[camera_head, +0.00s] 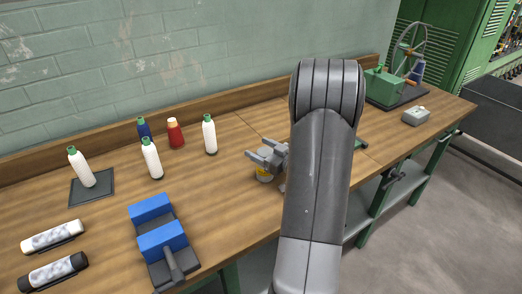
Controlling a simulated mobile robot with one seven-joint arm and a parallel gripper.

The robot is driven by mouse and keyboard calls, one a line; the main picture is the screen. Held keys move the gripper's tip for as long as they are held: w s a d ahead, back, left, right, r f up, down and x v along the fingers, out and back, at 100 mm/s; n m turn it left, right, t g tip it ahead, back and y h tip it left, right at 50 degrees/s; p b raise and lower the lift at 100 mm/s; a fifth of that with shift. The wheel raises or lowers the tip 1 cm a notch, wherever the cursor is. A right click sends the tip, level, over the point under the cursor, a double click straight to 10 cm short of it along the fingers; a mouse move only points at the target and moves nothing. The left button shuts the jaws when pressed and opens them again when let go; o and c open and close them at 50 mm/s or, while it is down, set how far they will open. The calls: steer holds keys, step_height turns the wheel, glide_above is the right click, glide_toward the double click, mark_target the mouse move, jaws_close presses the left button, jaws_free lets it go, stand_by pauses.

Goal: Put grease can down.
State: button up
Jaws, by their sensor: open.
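My gripper (269,157) is over the middle of the wooden workbench (228,188), just left of my grey arm. Its jaws are open.
White bottles (151,158), a red bottle (175,134) and a blue bottle (144,130) stand left. A green wheeled machine (385,86) and grey box (416,116) sit right. Bench around the can is clear.

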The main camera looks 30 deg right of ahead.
steer(key=v, duration=1.2)
steer(key=w+r+h, duration=0.2)
steer(key=w+a+r+g+h, duration=0.1)
steer(key=w+r, duration=0.1)
steer(key=w+a+r+h, duration=0.1)
steer(key=w+r+h, duration=0.1)
steer(key=w, duration=0.1)
steer(key=shift+w+r+g+h, duration=0.1)
steer(key=shift+r+g+h, duration=0.1)
steer(key=shift+g+h, duration=0.15)
steer(key=r, duration=0.1)
steer(key=a+r+m+g+h, duration=0.1)
steer(key=a+r+h, duration=0.1)
steer(key=shift+w+a+r+m+h, duration=0.2)
steer(key=shift+w+r+m+h, duration=0.05)
steer(key=shift+m, duration=0.05)
steer(key=s+a+r+m+g+y, duration=0.2)
steer(key=s+a+g, duration=0.7)
steer(key=s+a, duration=1.3)
steer(key=a+r, duration=0.1)
steer(key=a, duration=0.1)
steer(key=shift+a+y, duration=0.3)
steer(key=shift+a, duration=0.1)
